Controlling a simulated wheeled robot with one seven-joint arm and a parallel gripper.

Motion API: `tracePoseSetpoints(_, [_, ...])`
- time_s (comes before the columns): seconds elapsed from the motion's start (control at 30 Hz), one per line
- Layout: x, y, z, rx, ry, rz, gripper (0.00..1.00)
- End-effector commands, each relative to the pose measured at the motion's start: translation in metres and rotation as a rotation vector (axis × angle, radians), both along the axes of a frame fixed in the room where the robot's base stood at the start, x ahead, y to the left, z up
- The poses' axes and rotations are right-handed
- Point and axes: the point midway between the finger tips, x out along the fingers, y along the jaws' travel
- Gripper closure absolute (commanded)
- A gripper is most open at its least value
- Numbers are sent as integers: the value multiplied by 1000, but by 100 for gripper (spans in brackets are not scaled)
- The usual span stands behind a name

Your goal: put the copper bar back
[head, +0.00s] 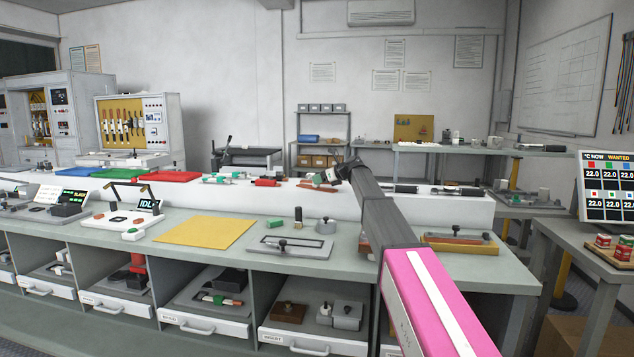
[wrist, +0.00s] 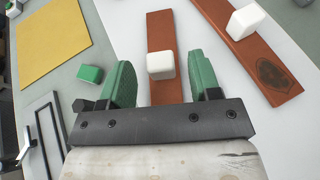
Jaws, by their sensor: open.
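A copper-coloured bar (wrist: 163,30) with a white block (wrist: 160,65) on it lies on the white raised shelf. My gripper (wrist: 160,72) is open, with one green finger on each side of this bar and block in the wrist view. I cannot tell whether the fingers touch them. A second copper-coloured bar (wrist: 262,60), with a white block (wrist: 243,21) and a dark oval mark, lies to the right. In the head view my gripper (head: 325,178) is over the raised shelf, and the bars there are too small to make out.
A yellow mat (head: 205,232) lies on the bench, with a green block (head: 275,223) and a grey plate fixture (head: 291,246) to its right. Red (head: 172,177) and green mats are on the shelf at left. Open bays with drawers sit below the bench.

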Motion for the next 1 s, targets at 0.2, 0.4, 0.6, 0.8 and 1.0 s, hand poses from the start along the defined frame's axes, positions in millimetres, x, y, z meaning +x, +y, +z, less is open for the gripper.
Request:
tracePoseSetpoints(0.2, [-24,-37,18,0,-2,-1,43])
tracePoseSetpoints(0.4, [-38,-62,30,0,0,0,43])
tracePoseSetpoints(0.6, [-44,-72,36,1,0,1,43])
tracePoseSetpoints(0.8, [-44,-73,36,0,0,1,43])
tracePoseSetpoints(1.0, [-44,-68,34,-7,-4,4,43])
